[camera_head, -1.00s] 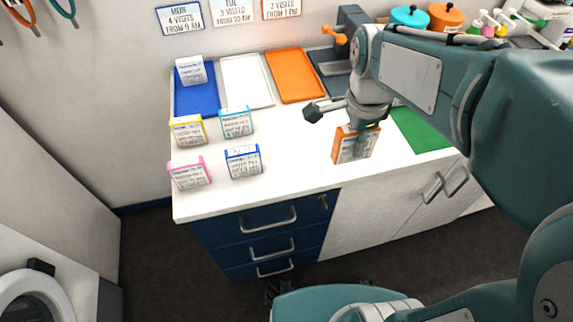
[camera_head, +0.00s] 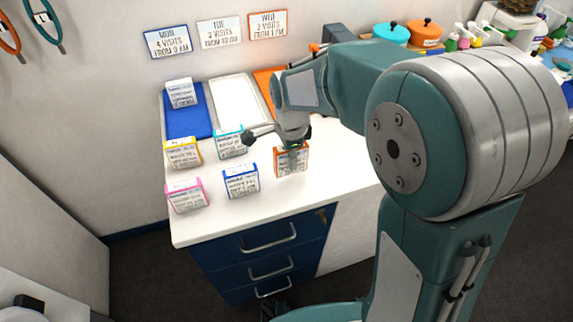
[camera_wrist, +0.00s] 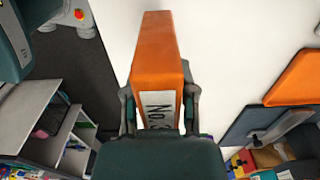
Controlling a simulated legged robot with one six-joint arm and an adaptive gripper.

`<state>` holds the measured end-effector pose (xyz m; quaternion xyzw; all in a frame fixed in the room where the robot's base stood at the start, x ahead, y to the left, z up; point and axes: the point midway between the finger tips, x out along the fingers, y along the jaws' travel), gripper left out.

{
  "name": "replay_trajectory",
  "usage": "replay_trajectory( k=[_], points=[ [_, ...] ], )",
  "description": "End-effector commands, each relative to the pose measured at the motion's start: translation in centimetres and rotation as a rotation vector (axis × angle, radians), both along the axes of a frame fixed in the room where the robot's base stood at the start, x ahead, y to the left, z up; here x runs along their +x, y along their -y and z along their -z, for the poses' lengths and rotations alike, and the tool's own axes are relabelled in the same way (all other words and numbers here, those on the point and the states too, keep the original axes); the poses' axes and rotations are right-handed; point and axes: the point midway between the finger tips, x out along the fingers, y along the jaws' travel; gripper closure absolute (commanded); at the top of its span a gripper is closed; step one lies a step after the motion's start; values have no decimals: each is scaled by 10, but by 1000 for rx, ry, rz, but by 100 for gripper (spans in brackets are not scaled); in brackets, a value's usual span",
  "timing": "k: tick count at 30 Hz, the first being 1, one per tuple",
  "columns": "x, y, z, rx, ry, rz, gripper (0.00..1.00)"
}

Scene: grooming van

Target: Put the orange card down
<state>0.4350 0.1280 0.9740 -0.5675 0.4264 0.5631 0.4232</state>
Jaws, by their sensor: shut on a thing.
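The orange card (camera_head: 290,160) is orange-edged with a white printed face and stands upright at or just above the white counter, right of the blue card. My gripper (camera_head: 294,146) is shut on it from above. In the wrist view the orange card (camera_wrist: 158,55) sits between the two fingers of my gripper (camera_wrist: 160,108), with part of its printed label showing. Whether its lower edge touches the counter cannot be told.
On the counter (camera_head: 215,222) stand a blue card (camera_head: 241,181), a pink card (camera_head: 187,196), a yellow card (camera_head: 183,154) and a teal card (camera_head: 230,142). Behind are a blue tray (camera_head: 188,124) holding a card, a white tray (camera_head: 236,100) and a partly hidden orange tray (camera_head: 265,80).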

Motion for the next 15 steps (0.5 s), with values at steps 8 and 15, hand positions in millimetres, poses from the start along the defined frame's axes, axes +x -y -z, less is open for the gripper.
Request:
replay_trajectory(
  k=[8, 15],
  points=[
    [5, -6, 27, -1, -3, 3, 100],
    [6, -9, 41, -3, 2, 1, 100]
  ],
)
